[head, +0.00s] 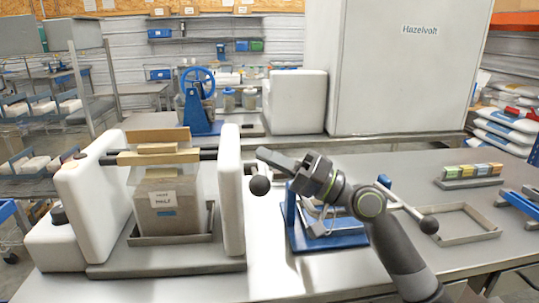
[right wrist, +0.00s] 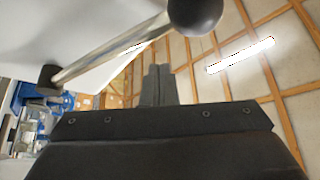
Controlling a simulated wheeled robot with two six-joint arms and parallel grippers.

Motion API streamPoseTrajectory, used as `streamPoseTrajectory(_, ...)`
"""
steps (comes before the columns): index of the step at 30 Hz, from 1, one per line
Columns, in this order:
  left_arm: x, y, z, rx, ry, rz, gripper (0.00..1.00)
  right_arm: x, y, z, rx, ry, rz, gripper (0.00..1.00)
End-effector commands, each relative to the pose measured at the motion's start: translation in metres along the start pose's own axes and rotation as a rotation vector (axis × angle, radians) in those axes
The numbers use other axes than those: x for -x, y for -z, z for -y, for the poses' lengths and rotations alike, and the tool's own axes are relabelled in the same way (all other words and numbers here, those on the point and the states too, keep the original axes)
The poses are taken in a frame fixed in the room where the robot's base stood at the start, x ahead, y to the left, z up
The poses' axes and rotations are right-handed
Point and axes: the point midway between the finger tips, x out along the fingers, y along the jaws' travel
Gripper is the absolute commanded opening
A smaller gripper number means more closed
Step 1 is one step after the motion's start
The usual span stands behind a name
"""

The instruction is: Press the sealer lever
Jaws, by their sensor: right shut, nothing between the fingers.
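The sealer (head: 232,190) stands at left in the head view, with white housings either side of a filled, labelled bag (head: 165,205). Its lever ends in a black ball knob (head: 260,185) beside the right housing. In the right wrist view the lever's metal rod (right wrist: 110,52) runs from a dark pivot at left up to the black knob (right wrist: 195,12). My right gripper (head: 266,155) is shut and empty, its tip just above the knob in the head view. The shut fingers also show in the right wrist view (right wrist: 158,85); I cannot tell if they touch the lever. My left gripper is not in view.
A blue-framed device (head: 335,238) stands under my right arm. An empty metal frame (head: 462,238) and a rack of coloured blocks (head: 470,183) lie farther right. The front-right tabletop is partly clear.

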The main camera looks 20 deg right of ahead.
Motion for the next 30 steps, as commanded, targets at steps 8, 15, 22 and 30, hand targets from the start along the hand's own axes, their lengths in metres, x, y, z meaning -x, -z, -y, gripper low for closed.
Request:
streamPoseTrajectory(8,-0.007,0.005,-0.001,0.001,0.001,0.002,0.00,0.008,-0.013,-0.004,0.000,0.000,0.001,0.00)
streamPoseTrajectory(15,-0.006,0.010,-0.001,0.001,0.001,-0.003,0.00,0.009,-0.015,-0.004,-0.001,0.000,0.000,0.00)
streamPoseTrajectory(22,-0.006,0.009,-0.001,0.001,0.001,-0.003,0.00,0.009,-0.015,-0.004,-0.001,0.000,0.000,0.00)
streamPoseTrajectory(30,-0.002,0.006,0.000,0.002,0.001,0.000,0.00,0.006,-0.011,0.001,0.000,0.000,0.000,0.00)
